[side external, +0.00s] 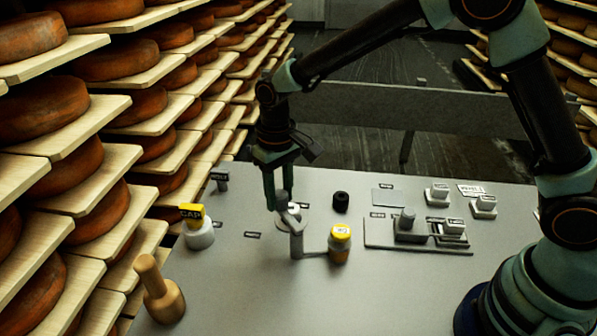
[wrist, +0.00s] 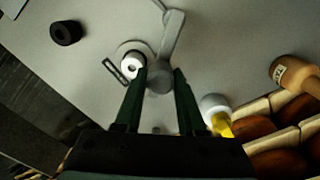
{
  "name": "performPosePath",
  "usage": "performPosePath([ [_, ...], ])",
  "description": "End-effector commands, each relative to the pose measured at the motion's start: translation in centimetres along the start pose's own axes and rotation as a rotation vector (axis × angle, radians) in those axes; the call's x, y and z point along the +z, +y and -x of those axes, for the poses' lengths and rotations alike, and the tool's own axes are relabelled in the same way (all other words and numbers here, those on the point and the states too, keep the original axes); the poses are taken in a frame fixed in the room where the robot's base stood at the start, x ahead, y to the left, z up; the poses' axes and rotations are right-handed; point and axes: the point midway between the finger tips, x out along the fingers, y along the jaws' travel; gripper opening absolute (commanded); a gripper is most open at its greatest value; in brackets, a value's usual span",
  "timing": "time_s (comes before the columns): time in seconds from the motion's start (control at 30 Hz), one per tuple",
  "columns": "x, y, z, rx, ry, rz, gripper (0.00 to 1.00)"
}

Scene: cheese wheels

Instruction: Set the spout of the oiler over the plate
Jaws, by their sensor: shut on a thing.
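The oiler appears to be a grey upright post (side external: 296,243) with a flat swinging arm, the spout (side external: 290,218), on top. A low bar joins it to a bottle with a yellow cap (side external: 340,240). My gripper (side external: 279,203) is shut at the free end of the spout. In the wrist view the spout (wrist: 173,38) runs up from a round end between my fingers (wrist: 160,82). A pale round plate (side external: 318,216) lies just behind the post, with a white ring on it (wrist: 132,66), left of my fingers in the wrist view. The fingertip contact is partly hidden.
A black ring (side external: 341,202) stands behind the bottle. A white jar with a yellow tag (side external: 199,232) and a wooden mallet (side external: 158,292) stand at left, near cheese shelves (side external: 80,190). The front table is clear.

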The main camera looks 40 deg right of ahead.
Motion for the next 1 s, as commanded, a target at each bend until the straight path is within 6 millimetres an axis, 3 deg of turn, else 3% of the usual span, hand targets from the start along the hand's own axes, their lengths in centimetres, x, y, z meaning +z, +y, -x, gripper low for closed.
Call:
performPosePath([
  [0.5, 0.8, 2.1, 0.3, -0.001, 0.003, -0.366, 0.00],
  [1.0, 1.0, 2.6, 0.3, -0.002, 0.003, -0.454, 0.00],
])
